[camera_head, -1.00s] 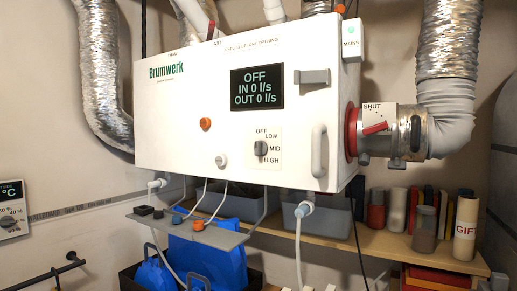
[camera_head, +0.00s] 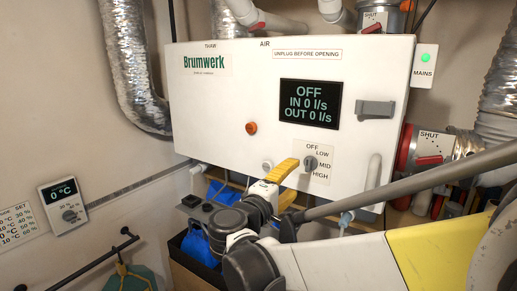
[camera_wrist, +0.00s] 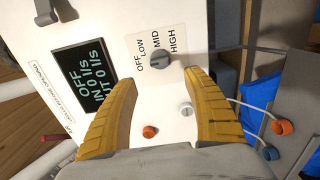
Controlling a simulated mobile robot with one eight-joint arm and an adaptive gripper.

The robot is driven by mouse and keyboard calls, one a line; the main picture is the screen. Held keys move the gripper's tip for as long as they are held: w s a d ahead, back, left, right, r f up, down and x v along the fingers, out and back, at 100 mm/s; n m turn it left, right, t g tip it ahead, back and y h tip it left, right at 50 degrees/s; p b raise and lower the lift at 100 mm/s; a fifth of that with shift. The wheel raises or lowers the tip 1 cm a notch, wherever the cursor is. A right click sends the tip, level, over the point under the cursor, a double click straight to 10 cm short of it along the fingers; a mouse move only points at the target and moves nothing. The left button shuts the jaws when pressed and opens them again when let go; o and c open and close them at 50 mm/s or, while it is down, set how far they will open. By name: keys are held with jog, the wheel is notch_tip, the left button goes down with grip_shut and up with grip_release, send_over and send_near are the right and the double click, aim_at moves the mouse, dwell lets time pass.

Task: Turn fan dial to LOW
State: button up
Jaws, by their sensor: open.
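The fan dial (camera_head: 311,163) is a small grey knob on the front of the white Brumwerk unit (camera_head: 225,110). Labels OFF, LOW, MID and HIGH curve around its upper and right sides. The display (camera_head: 310,104) above it reads OFF, IN 0 l/s, OUT 0 l/s. My gripper (camera_head: 287,185) has yellow fingers and is in front of the panel, left of and below the dial. In the wrist view my gripper (camera_wrist: 158,80) is open and empty, and the dial (camera_wrist: 160,61) appears ahead of the gap between the fingertips, apart from them.
An orange knob (camera_head: 251,128) and a white knob (camera_head: 267,165) sit left of the dial. A grey latch (camera_head: 375,110) and a white handle (camera_head: 373,178) stand out on its right. A thermostat (camera_head: 62,205) hangs on the left wall. Hoses and cables hang below the unit.

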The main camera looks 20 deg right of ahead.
aim_at(307, 166)
jog(key=p+x, duration=0.1)
jog(key=x, duration=0.9)
jog(key=shift+w+d, duration=0.1)
jog(key=shift+d, duration=0.25)
jog(key=shift+c, duration=0.4)
jog(key=c, duration=1.1)
